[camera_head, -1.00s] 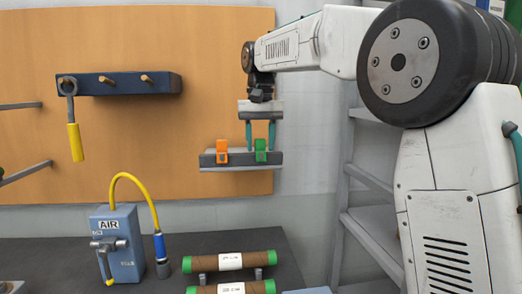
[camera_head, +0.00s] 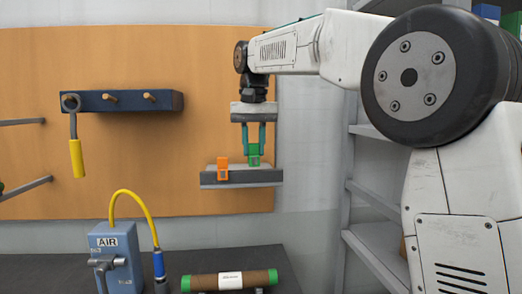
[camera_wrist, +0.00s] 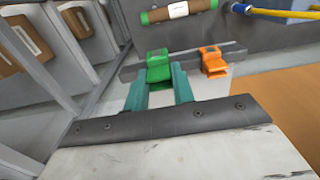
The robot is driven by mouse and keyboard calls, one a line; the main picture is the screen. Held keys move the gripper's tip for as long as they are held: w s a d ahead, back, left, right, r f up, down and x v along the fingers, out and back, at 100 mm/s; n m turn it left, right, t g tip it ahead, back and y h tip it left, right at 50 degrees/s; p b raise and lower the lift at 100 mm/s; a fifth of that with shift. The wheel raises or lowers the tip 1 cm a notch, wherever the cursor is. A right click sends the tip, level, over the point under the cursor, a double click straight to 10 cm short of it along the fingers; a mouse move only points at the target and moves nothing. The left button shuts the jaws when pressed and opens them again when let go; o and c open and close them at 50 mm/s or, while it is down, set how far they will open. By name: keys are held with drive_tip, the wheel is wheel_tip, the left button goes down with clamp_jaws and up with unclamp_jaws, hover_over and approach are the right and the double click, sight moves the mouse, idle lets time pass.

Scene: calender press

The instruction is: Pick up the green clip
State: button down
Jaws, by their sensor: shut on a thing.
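The green clip (camera_head: 254,155) is between the teal fingers of my gripper (camera_head: 253,147), just above the right part of a small grey ledge on the orange board. In the wrist view the green clip (camera_wrist: 158,64) sits at the tips of the two fingers of my gripper (camera_wrist: 160,84), which are shut on it. Whether the clip still touches the ledge is hard to tell, but it appears raised.
An orange clip (camera_head: 223,167) stands on the grey ledge (camera_head: 242,176), left of the green one. A dark peg rack (camera_head: 125,101) holds a yellow-handled tool (camera_head: 76,157). Below are a blue AIR box (camera_head: 116,255) and a brown roll (camera_head: 230,280). Grey shelving (camera_head: 375,200) stands right.

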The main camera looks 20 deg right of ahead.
drive_tip(key=s+a+r, duration=0.1)
drive_tip(key=s+a, duration=0.7)
drive_tip(key=a, duration=0.1)
drive_tip(key=shift+a, duration=0.4)
drive_tip(key=shift+d, duration=0.1)
